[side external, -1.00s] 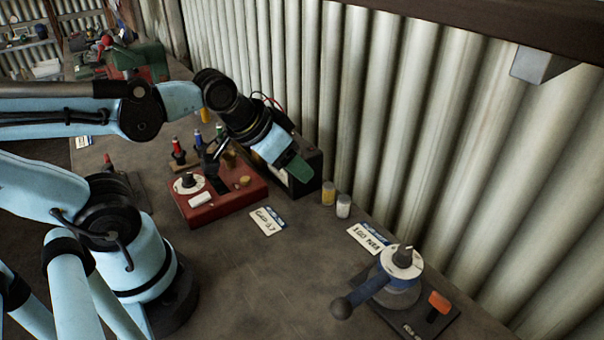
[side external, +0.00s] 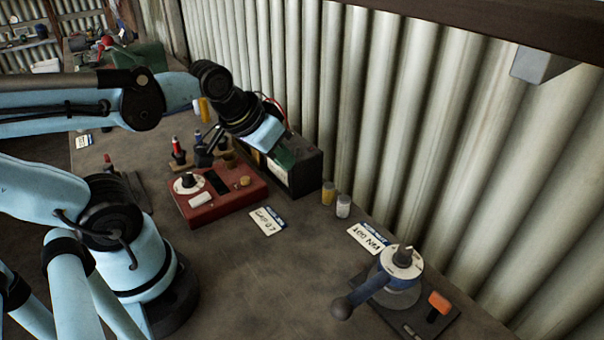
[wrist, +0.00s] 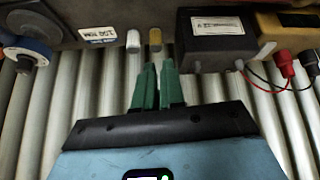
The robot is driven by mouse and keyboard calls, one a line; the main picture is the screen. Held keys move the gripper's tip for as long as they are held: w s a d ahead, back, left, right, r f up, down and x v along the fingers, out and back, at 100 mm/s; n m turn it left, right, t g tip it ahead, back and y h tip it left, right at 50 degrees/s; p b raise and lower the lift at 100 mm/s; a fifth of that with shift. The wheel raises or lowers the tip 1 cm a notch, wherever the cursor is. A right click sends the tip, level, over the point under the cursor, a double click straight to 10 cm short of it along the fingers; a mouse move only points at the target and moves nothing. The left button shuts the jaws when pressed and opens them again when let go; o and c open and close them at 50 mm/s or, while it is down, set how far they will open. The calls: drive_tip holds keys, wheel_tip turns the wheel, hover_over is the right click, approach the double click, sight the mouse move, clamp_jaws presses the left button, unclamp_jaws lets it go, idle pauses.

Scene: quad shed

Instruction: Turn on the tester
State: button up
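A red box (side external: 222,192) with a white dial, a white switch-like block and a yellow knob lies on the bench in the side view. I cannot tell for sure which of these is the tester. My gripper (wrist: 160,66) has its green fingers close together with nothing seen between them. In the side view my gripper (side external: 284,158) is over or in front of the black labelled box (side external: 302,172), right of the red box.
Two small jars (side external: 336,202) stand right of the black box. Plate cards (side external: 268,221) lie on the bench. A blue-handled device with a dial (side external: 400,268) stands at the front right. The corrugated wall (side external: 420,120) runs close behind. The bench middle (side external: 265,280) is clear.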

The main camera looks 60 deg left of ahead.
drive_tip(key=s+a+n+g, duration=0.1)
drive_tip(key=s+a+n, duration=0.1)
drive_tip(key=a+n, duration=0.1)
drive_tip(key=s+a+r+n+g, duration=0.1)
drive_tip(key=s+a+n, duration=0.1)
drive_tip(key=a+n, duration=0.1)
drive_tip(key=s+a+r+n+g, duration=0.1)
drive_tip(key=s+a+n, duration=0.1)
drive_tip(key=a+n, duration=0.1)
drive_tip(key=shift+s+a+r+y, duration=0.1)
drive_tip(key=shift+s+y, duration=0.3)
clamp_jaws()
wheel_tip(320, 180, up, 2)
drive_tip(key=r+n+g+h, duration=0.1)
drive_tip(key=n+g, duration=0.1)
drive_tip(key=n, duration=0.5)
hover_over(205, 195)
drive_tip(key=s, duration=0.2)
drive_tip(key=shift+s+f, duration=0.1)
drive_tip(key=shift+s, duration=0.1)
drive_tip(key=shift+f, duration=0.15)
drive_tip(key=shift+w+f, duration=0.35)
drive_tip(key=shift+f, duration=1.9)
drive_tip(key=shift+w+f, duration=0.3)
drive_tip(key=shift+f, duration=2)
drive_tip(key=shift+w+f, duration=0.35)
drive_tip(key=shift+f, duration=1.9)
